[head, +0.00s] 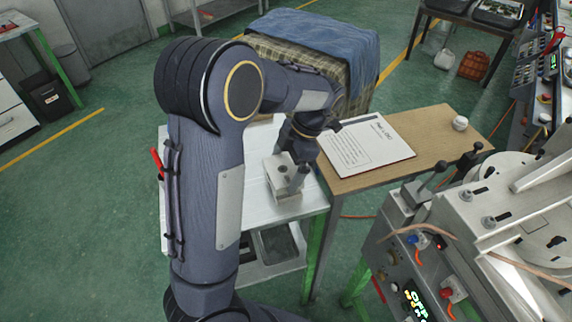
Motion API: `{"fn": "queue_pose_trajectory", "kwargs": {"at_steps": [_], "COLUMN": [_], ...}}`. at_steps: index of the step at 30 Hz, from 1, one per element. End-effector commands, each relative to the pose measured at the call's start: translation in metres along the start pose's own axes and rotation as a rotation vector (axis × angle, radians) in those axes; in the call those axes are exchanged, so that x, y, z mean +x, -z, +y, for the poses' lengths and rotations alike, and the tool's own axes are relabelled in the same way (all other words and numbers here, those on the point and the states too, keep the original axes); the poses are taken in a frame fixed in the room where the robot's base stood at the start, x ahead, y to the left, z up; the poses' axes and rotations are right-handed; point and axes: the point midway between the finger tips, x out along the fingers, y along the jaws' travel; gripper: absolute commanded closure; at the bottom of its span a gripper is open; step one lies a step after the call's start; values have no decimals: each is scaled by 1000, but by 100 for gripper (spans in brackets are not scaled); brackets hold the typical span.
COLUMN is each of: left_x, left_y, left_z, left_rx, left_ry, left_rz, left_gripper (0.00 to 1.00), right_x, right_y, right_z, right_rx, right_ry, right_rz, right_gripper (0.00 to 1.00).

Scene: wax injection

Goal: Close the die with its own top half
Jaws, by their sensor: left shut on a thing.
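My left arm comes down across the middle of the head view. Its gripper (296,178) points down at the grey metal die (286,194) on the white table and is shut on what looks like the die's top half (273,168). The block has dark round holes in its upper face. The gripper and wrist cover part of the block, and I cannot tell whether the two halves touch fully. My right gripper is not in view.
A brown table (440,136) to the right holds a clipboard with a printed sheet (362,145) and a small white jar (459,123). A machine (450,235) with knobs and levers stands at the lower right. A cloth-covered stack (330,40) is behind.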

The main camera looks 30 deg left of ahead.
Motion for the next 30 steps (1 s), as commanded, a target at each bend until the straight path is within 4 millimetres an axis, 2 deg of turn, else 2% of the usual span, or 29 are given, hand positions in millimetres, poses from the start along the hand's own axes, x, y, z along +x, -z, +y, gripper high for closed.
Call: {"fn": "queue_pose_trajectory", "kwargs": {"at_steps": [17, 30], "left_x": [0, 9], "left_y": [0, -4], "left_z": [0, 0], "left_rx": [0, 0], "left_ry": [-1, -1], "left_rz": [-1, -1], "left_gripper": [37, 37], "right_x": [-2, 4], "right_y": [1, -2], "right_z": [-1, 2], "right_rx": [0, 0], "right_ry": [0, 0], "right_rz": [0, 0], "right_gripper": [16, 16]}}
